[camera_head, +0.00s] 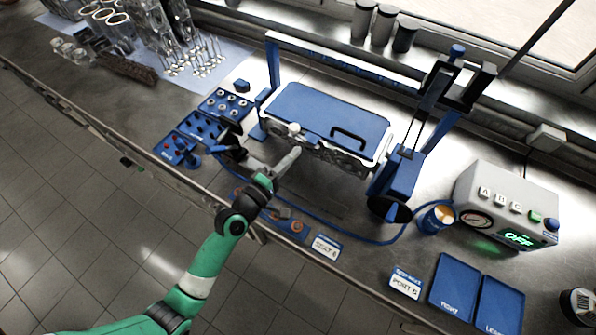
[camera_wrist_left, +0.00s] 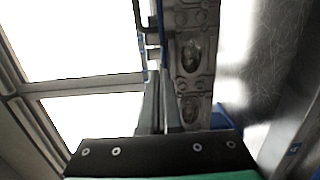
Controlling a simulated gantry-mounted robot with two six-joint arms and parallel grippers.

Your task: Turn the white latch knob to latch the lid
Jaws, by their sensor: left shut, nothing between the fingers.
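The blue lid (camera_head: 332,110), with a black handle, lies closed over the grey engine block (camera_head: 335,157). The white latch knob (camera_head: 294,128) sits at the lid's front left edge. My left gripper (camera_head: 296,151) is shut and empty, just in front of the block and a little below the knob in the head view. I cannot tell whether it touches the block. In the left wrist view the shut fingers (camera_wrist_left: 161,80) point along the block's side (camera_wrist_left: 194,75); I cannot make out the knob there. My right gripper is not in view.
A blue frame (camera_head: 273,65) stands behind the lid, and a blue stand (camera_head: 398,172) is at its right. Blue part trays (camera_head: 224,104) lie at the left. A control box (camera_head: 505,205) reading OFF and two blue trays (camera_head: 455,284) are at the right.

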